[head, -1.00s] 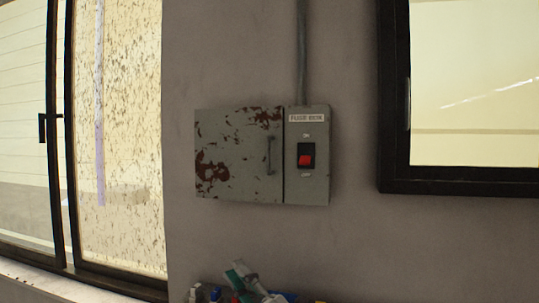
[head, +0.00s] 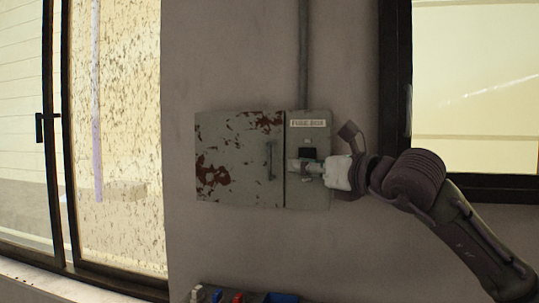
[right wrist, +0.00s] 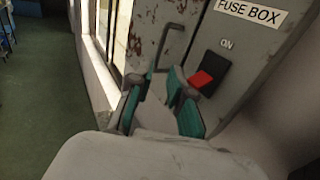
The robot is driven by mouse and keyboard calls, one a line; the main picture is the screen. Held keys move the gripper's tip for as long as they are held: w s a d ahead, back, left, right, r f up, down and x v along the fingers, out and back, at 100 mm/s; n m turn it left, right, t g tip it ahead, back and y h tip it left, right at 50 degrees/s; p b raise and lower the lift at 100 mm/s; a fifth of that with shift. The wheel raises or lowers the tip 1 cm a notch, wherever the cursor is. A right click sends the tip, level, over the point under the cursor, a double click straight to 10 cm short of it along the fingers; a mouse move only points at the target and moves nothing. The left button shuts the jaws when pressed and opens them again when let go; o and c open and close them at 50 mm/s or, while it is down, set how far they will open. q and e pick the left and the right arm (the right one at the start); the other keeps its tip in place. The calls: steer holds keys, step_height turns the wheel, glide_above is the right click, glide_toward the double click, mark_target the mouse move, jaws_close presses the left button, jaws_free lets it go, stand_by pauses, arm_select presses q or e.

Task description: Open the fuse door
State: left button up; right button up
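The grey fuse box door (head: 232,165), with rust-red patches, is shut in the head view. Its upright handle (head: 269,160) is near the door's right edge; the handle also shows in the right wrist view (right wrist: 170,45). My right gripper (head: 291,165) is in front of the switch panel, just right of the handle. In the right wrist view the teal-padded fingers (right wrist: 158,88) are apart and empty, with the handle beyond their tips. I cannot tell the exact gap to the handle. My left gripper is not in view.
The switch panel (head: 309,196) is right of the door; its red switch (right wrist: 202,79) shows in the right wrist view, close to a finger. A conduit (head: 303,55) runs up. Windows flank the wall. Small coloured items (head: 237,297) sit below. The wall left of the door is clear.

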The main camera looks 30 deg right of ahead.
mark_target(270, 174)
steer(key=w+p, duration=0.1)
steer(key=w, duration=0.2)
steer(key=w+a+p, duration=0.1)
steer(key=w+p, duration=0.1)
steer(key=w, duration=0.1)
steer(key=w+p, duration=0.2)
steer(key=w, duration=0.2)
steer(key=shift+w+a, duration=0.1)
steer(key=shift+a, duration=0.05)
jaws_close()
